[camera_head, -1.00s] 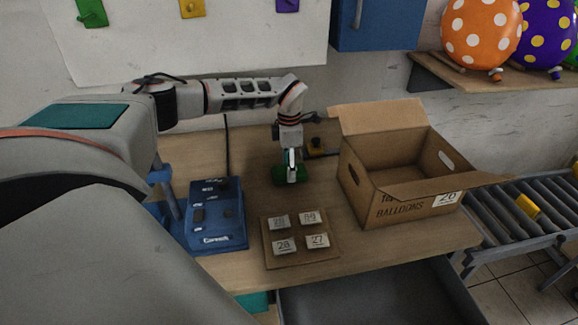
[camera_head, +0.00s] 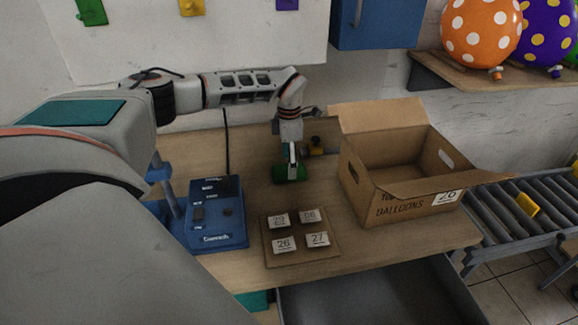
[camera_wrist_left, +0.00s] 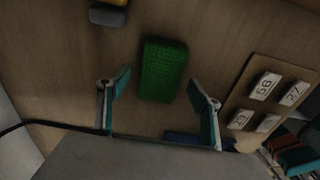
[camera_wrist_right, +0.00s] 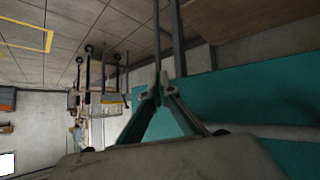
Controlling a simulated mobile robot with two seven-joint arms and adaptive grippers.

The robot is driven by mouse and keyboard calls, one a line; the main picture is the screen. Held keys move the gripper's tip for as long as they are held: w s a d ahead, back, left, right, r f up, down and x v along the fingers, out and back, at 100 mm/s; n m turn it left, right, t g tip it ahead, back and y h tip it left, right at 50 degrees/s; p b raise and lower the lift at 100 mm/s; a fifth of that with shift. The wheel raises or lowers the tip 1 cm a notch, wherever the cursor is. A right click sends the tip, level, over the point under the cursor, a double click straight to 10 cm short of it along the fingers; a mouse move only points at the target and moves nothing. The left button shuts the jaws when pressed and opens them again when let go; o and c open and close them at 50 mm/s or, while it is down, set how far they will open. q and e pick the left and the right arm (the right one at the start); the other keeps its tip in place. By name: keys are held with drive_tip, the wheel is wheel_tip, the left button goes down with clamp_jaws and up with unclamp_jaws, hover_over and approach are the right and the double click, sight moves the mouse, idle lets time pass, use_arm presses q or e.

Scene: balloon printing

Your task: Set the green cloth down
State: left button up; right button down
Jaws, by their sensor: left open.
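The green cloth (camera_head: 290,173) is a small folded block lying on the wooden table, left of the cardboard box. My left gripper (camera_head: 291,158) is just above it. In the left wrist view the cloth (camera_wrist_left: 163,69) lies flat on the wood, slightly ahead of and between the spread fingers of my left gripper (camera_wrist_left: 158,98). The fingers are open and apart from it. My right gripper (camera_wrist_right: 162,90) shows only in its own wrist view, away from the table, with its fingertips close together and nothing seen between them.
The cardboard box (camera_head: 393,206) stands open at right. A blue machine (camera_head: 215,226) is at left. A board with numbered tiles (camera_head: 300,254) lies in front. A small yellow and dark object (camera_head: 317,147) sits behind the gripper. A roller conveyor (camera_head: 507,225) is beyond the table's right edge.

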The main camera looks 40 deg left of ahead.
use_arm(q)
wheel_tip(320, 180, up, 11)
drive_tip(key=shift+f, duration=0.2)
drive_tip(key=shift+f, duration=0.1)
idle(0.5)
